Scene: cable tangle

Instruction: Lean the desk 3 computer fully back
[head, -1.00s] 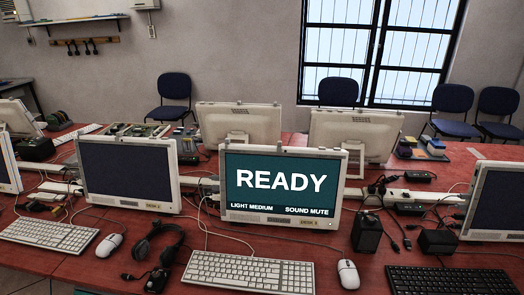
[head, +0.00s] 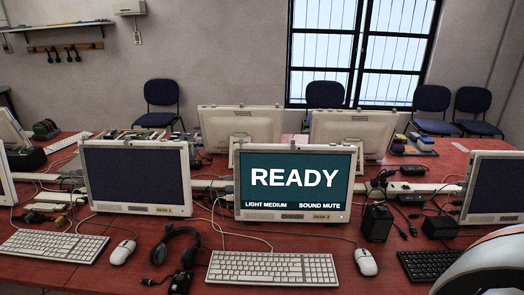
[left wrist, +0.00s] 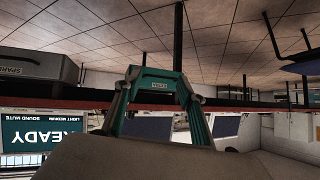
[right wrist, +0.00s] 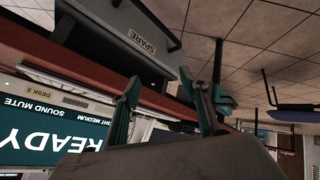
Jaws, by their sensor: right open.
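The desk 3 computer (head: 294,190) is an all-in-one with a pale frame and a teal READY screen, in the middle of the head view. Its screen faces me and looks close to upright. It also shows at the lower left of the left wrist view (left wrist: 42,134) and, with its DESK 3 label, in the right wrist view (right wrist: 50,125). My left gripper (left wrist: 160,80) looks shut and empty, its fingers forming an arch. My right gripper (right wrist: 163,95) is open and empty, apart from the computer. Neither gripper shows in the head view.
A white keyboard (head: 272,267) and mouse (head: 366,262) lie before the computer. The desk 2 computer (head: 138,178) stands left, a black speaker (head: 376,222) right, and a headset (head: 175,245) front left. Loose cables cross the red table. A grey SPARE box (right wrist: 120,35) shows in the right wrist view.

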